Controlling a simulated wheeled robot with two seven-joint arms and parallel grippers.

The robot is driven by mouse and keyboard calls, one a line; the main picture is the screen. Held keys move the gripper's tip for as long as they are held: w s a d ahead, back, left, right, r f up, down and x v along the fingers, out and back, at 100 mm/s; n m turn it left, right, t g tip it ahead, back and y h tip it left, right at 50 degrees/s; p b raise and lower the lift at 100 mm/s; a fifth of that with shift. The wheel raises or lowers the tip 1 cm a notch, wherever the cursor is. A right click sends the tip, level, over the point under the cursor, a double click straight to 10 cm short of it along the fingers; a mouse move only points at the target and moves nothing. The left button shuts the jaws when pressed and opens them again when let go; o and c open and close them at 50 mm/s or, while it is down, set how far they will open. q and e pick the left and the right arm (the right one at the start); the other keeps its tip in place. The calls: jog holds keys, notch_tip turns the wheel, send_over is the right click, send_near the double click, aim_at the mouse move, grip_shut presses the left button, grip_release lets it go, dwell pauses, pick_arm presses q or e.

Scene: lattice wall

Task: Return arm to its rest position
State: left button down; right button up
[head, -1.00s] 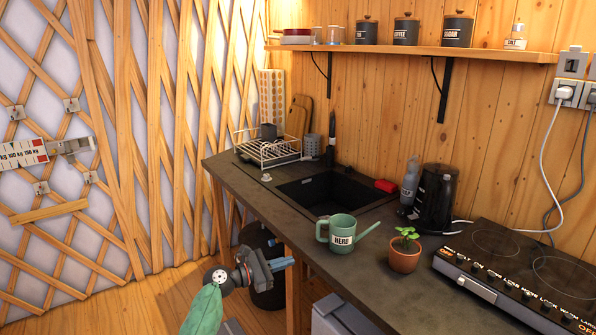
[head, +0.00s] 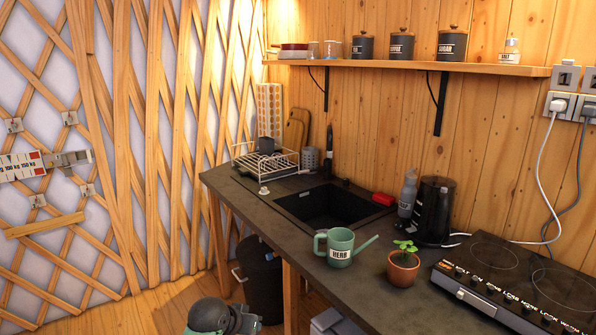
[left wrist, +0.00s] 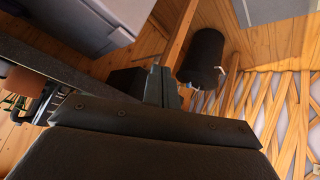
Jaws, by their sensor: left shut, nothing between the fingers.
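My left arm (head: 222,318) shows only as a grey and green wrist part at the bottom edge of the head view, in front of the counter and below its top. Its fingertips are out of that picture. In the left wrist view my left gripper (left wrist: 161,86) is shut and empty, with its dark fingers together. It is apart from the counter and from the black bin (left wrist: 201,58), which stands beyond it. My right gripper is in neither view.
The dark counter (head: 262,215) holds a sink, a green herb watering can (head: 340,248), a potted plant (head: 403,266), a kettle (head: 434,208) and a hob (head: 520,285). A lattice wall (head: 130,190) stands at left. Floor (head: 150,312) before it is clear.

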pick_arm(q)
jog(key=s+a+f+g+y, duration=0.1)
jog(key=s+f, duration=0.6)
jog(key=s, duration=0.6)
jog(key=s+a+f+g+y, duration=0.1)
jog(key=s+f+g, duration=0.1)
jog(key=s+f, duration=0.5)
jog(key=s+a+f+n+g+y, duration=0.1)
jog(key=s+f, duration=0.5)
jog(key=s, duration=1.2)
jog(key=shift+s+a+f+g, duration=0.4)
jog(key=shift+g, duration=0.3)
jog(key=shift+w, duration=0.1)
